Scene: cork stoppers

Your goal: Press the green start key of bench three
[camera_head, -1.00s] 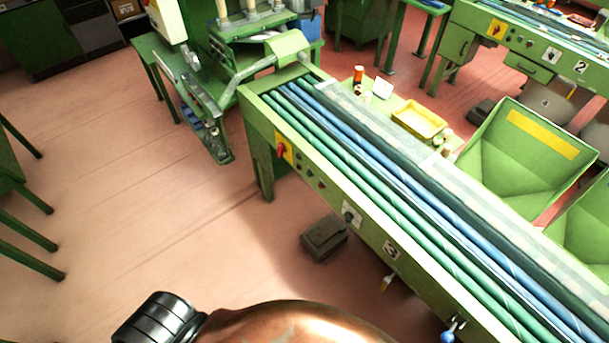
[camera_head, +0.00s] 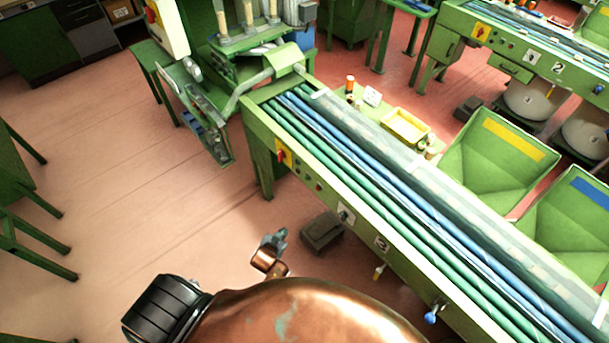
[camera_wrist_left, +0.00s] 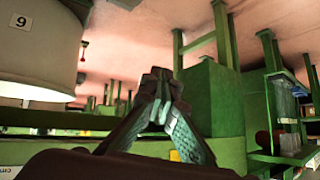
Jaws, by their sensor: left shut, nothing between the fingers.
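My left gripper (camera_head: 276,238) is in front of the bench, apart from the panel and left of the dark floor box. It also shows in the left wrist view (camera_wrist_left: 160,95), shut and empty. My right gripper is out of view.
A dark pedal-like box (camera_head: 322,232) sits on the floor beneath the bench. A green machine (camera_head: 215,140) stands at the bench's far-left end. Bench two (camera_head: 510,68) is at the upper right. Open floor lies left of the bench.

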